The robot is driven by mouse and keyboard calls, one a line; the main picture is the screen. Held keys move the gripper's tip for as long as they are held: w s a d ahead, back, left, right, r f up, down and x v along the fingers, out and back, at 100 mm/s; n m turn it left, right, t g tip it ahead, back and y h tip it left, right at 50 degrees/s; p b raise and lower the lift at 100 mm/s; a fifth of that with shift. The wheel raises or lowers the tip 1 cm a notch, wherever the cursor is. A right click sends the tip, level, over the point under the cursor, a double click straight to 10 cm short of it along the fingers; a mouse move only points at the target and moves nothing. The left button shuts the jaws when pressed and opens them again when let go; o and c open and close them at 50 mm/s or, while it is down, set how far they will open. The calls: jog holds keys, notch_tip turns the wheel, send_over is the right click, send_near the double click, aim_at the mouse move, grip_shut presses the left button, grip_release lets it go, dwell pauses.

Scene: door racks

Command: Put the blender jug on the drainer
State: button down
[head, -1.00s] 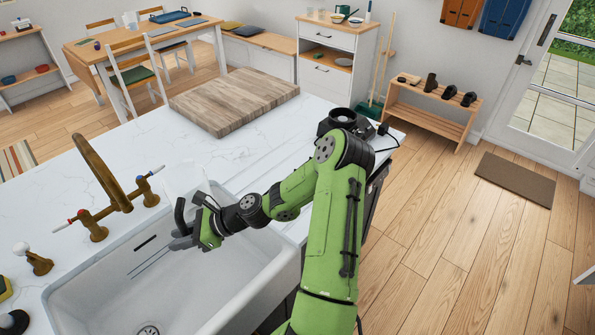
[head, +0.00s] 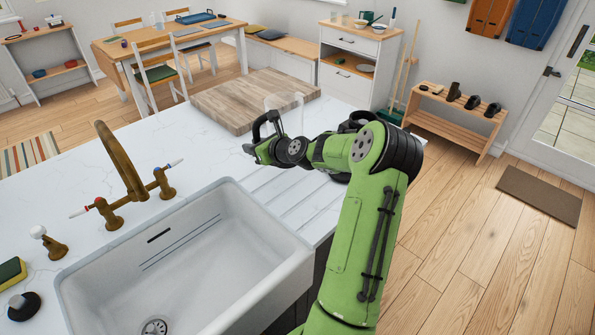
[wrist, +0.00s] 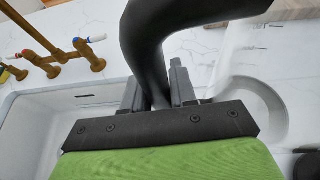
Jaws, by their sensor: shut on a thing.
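The blender jug (head: 287,103) is clear, with a black handle, and shows faintly in front of the wooden board in the head view. My gripper (head: 252,150) is shut on the jug's black handle, above the worktop behind the sink. In the wrist view the dark curved handle (wrist: 150,45) passes between the fingers of my gripper (wrist: 157,97), and the clear jug body (wrist: 240,65) is to the right. The drainer (head: 281,192) is the grooved worktop right of the sink; my arm hides part of it. I cannot tell the jug's height above the worktop.
The white sink (head: 190,262) lies in front, with a brass tap (head: 128,170) behind it. A thick wooden board (head: 255,98) lies on the worktop beyond the jug. A dark blender base (head: 357,121) is partly hidden behind my arm. The worktop left of the board is clear.

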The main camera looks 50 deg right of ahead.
notch_tip(320, 180, down, 8)
jog(key=b, duration=0.1)
jog(key=shift+f, duration=0.25)
jog(key=c, duration=0.9)
grip_release()
jog(key=shift+f, duration=0.2)
